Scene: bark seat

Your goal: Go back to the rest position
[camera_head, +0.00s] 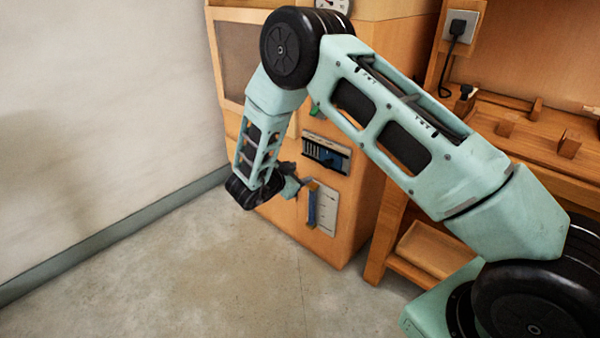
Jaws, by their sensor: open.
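My gripper (294,182) is small and dark at the end of my pale green arm, which reaches up and then down to the left. It is open, with nothing seen between its fingers. It is in front of the orange wooden cabinet (345,215), close to a white plate with a blue handle (313,207). I cannot tell whether it touches the cabinet or the handle. The black wrist hides part of the gripper.
A dark panel with a blue part (326,152) is on the cabinet front above the handle. A wooden workbench (540,150) with small blocks stands at right, with a plugged socket (460,27) above. A pale wall (100,100) is at left. The grey floor (220,280) is clear.

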